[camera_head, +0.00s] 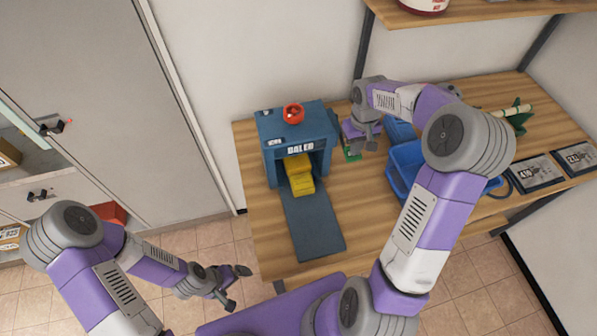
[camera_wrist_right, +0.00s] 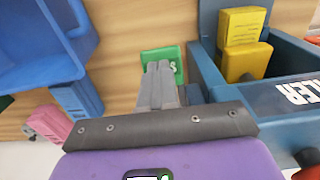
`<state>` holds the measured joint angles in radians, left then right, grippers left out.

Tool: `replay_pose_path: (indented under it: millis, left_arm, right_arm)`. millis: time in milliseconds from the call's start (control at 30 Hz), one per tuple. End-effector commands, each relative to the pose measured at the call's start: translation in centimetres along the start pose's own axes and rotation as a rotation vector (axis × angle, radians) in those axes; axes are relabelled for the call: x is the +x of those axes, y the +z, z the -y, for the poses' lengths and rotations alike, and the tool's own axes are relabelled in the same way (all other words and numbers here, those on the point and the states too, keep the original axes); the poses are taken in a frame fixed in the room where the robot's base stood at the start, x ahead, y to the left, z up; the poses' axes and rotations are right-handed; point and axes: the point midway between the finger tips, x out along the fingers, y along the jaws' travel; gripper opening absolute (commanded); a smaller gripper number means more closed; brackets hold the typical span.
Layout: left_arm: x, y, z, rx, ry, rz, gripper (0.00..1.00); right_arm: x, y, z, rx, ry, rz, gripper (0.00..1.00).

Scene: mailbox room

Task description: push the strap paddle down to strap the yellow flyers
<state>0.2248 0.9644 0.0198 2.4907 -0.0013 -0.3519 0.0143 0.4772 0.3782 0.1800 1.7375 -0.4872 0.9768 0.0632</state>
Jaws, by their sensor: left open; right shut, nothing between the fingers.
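The blue baler (camera_head: 312,128) stands on the table. Yellow flyers (camera_head: 299,173) lie in its opening, and they also show in the right wrist view (camera_wrist_right: 243,45). A green paddle (camera_head: 352,155) is at the baler's right side; in the right wrist view the green paddle (camera_wrist_right: 172,54) appears beside the blue wall. My right gripper (camera_wrist_right: 158,70) is shut and empty, its fingertips overlapping the green paddle in that view. I cannot tell whether they touch it. My left gripper (camera_head: 228,288) is open and empty, low in front of the table's left edge.
A red knob (camera_head: 293,113) sits on the baler's top. A dark blue ramp (camera_head: 313,224) runs from its opening. A blue bin (camera_head: 402,170) stands to the right, partly behind my right arm. Numbered plates (camera_head: 530,174) lie at the table's right. A shelf is above.

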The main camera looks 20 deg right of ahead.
Motion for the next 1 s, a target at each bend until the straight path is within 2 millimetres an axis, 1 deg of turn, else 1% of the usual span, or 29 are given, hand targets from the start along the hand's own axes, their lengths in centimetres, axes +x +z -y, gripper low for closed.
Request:
replay_pose_path:
  millis: [167,1000]
  left_arm:
    - [-1.0,0.0,-0.4,0.000,0.000,0.000,1.00]
    - [-7.2,0.3,-2.7,0.000,0.000,0.000,1.00]
  right_arm:
    - [-1.3,0.0,0.0,0.000,0.001,0.000,0.00]
    - [-9.8,0.0,0.0,0.000,0.001,-0.001,0.00]
